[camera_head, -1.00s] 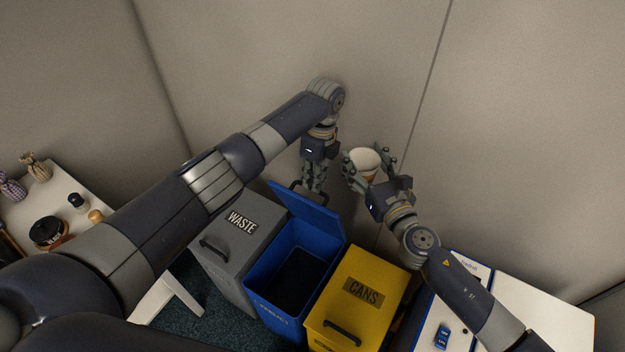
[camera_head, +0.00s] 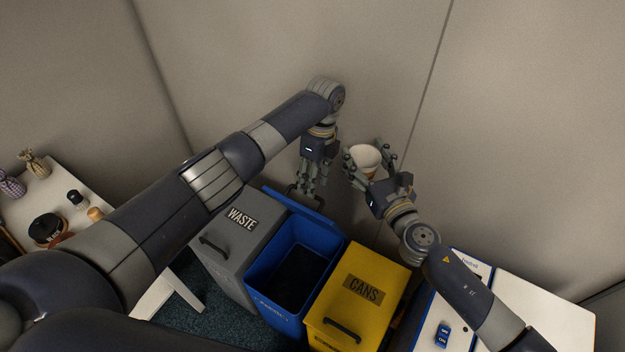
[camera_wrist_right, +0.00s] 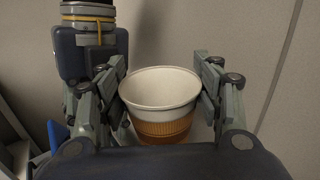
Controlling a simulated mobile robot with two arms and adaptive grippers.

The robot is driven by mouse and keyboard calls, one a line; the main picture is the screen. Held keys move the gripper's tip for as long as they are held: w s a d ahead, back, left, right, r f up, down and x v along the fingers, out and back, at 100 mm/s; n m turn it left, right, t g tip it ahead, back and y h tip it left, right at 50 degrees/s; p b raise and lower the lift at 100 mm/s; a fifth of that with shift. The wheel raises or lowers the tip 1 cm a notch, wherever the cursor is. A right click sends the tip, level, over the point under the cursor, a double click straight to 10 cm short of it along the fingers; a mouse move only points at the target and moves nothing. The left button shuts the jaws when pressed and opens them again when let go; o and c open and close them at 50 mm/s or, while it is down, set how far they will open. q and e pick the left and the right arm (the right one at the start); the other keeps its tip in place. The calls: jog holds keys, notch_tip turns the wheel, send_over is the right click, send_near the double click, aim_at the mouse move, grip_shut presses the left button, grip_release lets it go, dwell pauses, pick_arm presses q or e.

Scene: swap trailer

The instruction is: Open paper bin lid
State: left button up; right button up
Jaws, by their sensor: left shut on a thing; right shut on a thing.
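The blue paper bin (camera_head: 257,287) stands between the grey and yellow bins, its dark inside in view. Its blue lid (camera_head: 300,209) is swung up past upright at the back, seen nearly edge-on. My left gripper (camera_head: 305,192) points down at the lid's upper edge and is shut on the dark lid handle (camera_head: 291,190); the fingers partly hide it. My right gripper (camera_head: 371,160) is held above and behind the yellow bin, shut on a white paper cup (camera_head: 364,157). In the right wrist view the cup (camera_wrist_right: 160,88) has a brown sleeve and sits upright between the fingers.
The grey WASTE bin (camera_head: 222,262) and yellow CANS bin (camera_head: 375,283) have shut lids. The wall rises close behind the bins.

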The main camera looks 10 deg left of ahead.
jog(key=shift+w+f, duration=0.3)
jog(key=shift+w, duration=0.1)
pick_arm(q)
notch_tip(320, 180, up, 12)
jog(key=w, duration=0.2)
jog(key=shift+d+f, duration=0.2)
jog(key=shift+d, duration=0.2)
pick_arm(e)
jog(key=shift+s+r, duration=0.15)
pick_arm(q)
jog(key=shift+f, duration=0.1)
